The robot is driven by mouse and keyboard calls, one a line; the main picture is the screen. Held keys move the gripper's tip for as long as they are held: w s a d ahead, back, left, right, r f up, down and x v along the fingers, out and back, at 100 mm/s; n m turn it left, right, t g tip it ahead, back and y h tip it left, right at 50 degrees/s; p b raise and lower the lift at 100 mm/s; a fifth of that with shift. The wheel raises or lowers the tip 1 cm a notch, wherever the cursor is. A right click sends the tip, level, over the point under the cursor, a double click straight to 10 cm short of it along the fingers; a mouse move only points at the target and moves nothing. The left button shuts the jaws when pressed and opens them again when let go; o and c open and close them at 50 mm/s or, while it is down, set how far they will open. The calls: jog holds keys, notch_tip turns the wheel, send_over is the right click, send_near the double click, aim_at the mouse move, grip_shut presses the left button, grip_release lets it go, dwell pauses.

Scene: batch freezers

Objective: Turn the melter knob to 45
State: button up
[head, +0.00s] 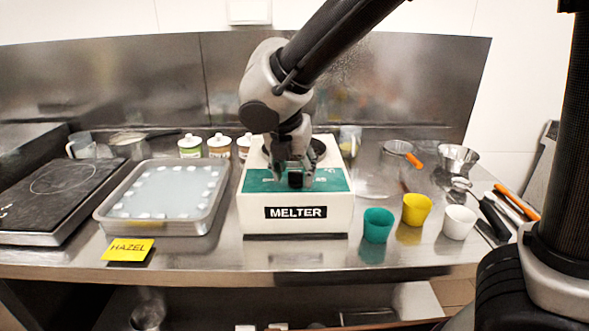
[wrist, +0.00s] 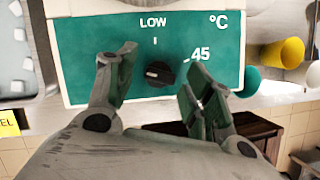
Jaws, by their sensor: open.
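The melter (head: 296,211) is a white box with a green sloped panel, standing on the steel counter. In the wrist view its green panel (wrist: 90,40) shows "LOW" at the top and "45" (wrist: 200,54) at the upper right. The black knob (wrist: 159,73) sits below "LOW"; it has a short pale mark on its left part. My gripper (wrist: 160,72) is open, with one finger to the left and one to the right of the knob, apart from it. In the head view my gripper (head: 292,182) is over the panel and mostly hides the knob.
A metal tray (head: 103,214) and a dark hotplate (head: 50,200) stand left of the melter. Green (head: 377,224), yellow (head: 416,209) and white cups (head: 459,221) stand to its right. Several small tubs stand behind. A yellow "HAZEL" card (head: 128,249) lies at the front edge.

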jog(key=c, duration=1)
